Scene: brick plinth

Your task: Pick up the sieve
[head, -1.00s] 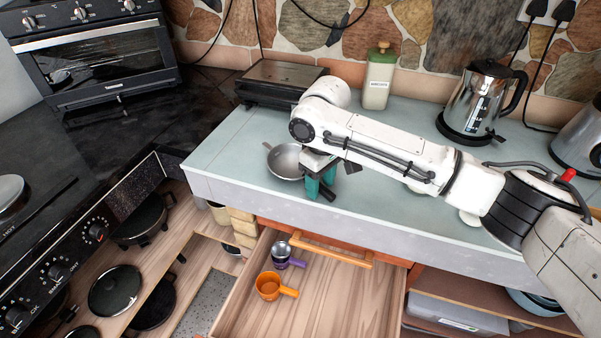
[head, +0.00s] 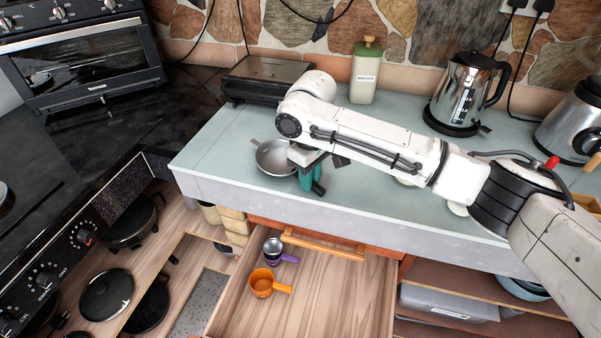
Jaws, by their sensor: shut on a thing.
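The sieve (head: 273,157) is a round grey metal bowl with a small tab on its far left rim. It is over the front left part of the pale blue-green counter (head: 390,190); I cannot tell whether it touches the counter. My gripper (head: 308,178), with teal fingers, is at the right side of the sieve and shut on it. The handle and the exact grip are hidden behind my gripper and wrist.
An open wooden drawer (head: 330,300) below holds an orange cup (head: 263,284) and purple and metal cups (head: 273,250). A black grill (head: 265,78), a green canister (head: 365,75) and a kettle (head: 462,95) stand along the back. The counter's right middle is clear.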

